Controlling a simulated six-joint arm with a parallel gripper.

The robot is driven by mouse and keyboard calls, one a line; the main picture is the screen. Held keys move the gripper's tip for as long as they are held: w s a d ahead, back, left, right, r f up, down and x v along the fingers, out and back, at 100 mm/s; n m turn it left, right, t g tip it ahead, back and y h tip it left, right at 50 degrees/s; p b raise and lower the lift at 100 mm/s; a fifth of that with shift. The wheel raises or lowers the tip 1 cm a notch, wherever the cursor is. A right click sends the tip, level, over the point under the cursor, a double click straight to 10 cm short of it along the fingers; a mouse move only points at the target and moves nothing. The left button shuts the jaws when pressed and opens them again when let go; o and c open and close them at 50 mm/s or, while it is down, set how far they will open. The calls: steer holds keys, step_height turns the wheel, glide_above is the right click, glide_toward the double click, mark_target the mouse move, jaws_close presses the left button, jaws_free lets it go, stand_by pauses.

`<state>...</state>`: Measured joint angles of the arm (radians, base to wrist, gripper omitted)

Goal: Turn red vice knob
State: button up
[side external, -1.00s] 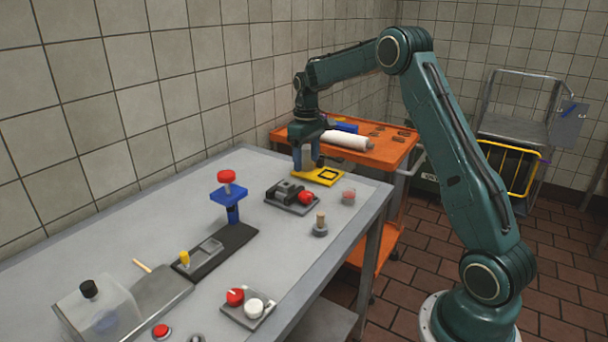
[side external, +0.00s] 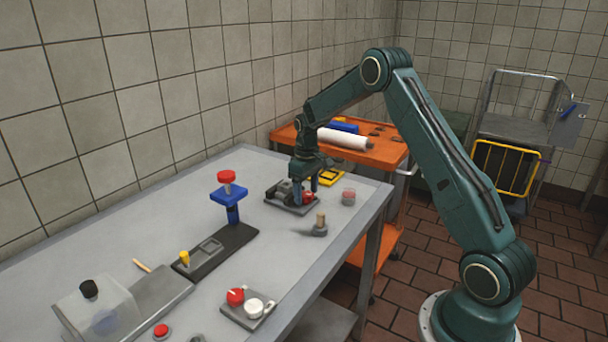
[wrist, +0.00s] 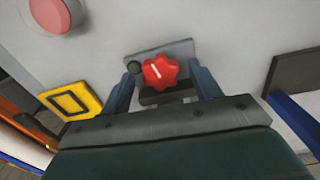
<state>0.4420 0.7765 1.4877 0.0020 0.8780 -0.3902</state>
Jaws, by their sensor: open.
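The red vice knob (side external: 307,197) sits at the right end of the dark grey vice (side external: 280,191) on the grey table. In the wrist view the knob (wrist: 161,71) is star-shaped with a white mark on its face. My gripper (side external: 305,186) is open and points down at the vice. Its blue fingers stand on either side of the knob in the wrist view, with gaps to it. The vice body is mostly hidden behind the knob and my gripper there.
A yellow frame (side external: 326,176) lies just behind the vice. A blue stand with a red top (side external: 228,190) is to the left.

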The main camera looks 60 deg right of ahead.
steer(key=c, duration=1)
steer(key=shift+m, duration=0.4)
steer(key=m, duration=0.8)
steer(key=shift+w+m, duration=0.1)
steer(key=shift+m, duration=0.2)
